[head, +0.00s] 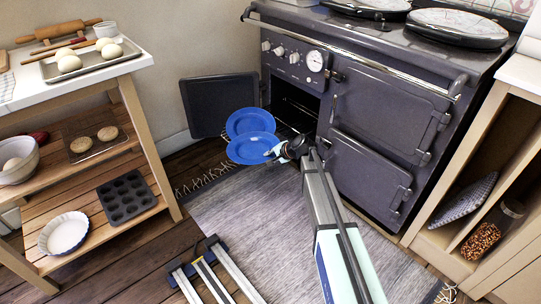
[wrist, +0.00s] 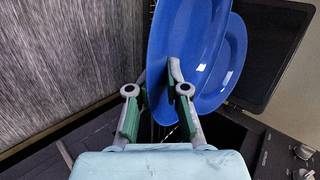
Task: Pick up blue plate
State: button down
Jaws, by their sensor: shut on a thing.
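Two blue plates show in front of the open oven. The nearer blue plate (head: 250,148) is held at its right edge by my gripper (head: 275,153). The other blue plate (head: 250,121) is just behind it, partly covered by it. In the wrist view my gripper (wrist: 158,88) has its fingers shut on the rim of the nearer plate (wrist: 187,38), which stands tilted between them. The second plate (wrist: 236,62) shows behind it on the right. Whether the two plates touch is not clear.
The oven (head: 298,100) of the dark range has its door (head: 220,103) swung open to the left. A grey rug (head: 245,205) covers the floor in front. A wooden shelf unit (head: 130,88) with baking things stands left. An open cabinet (head: 490,190) stands right.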

jog(key=c, duration=1.1)
grip_release()
jog(key=shift+o, duration=0.2)
jog(key=v, duration=1.2)
jog(key=shift+w, duration=0.1)
jog(key=shift+c, duration=0.2)
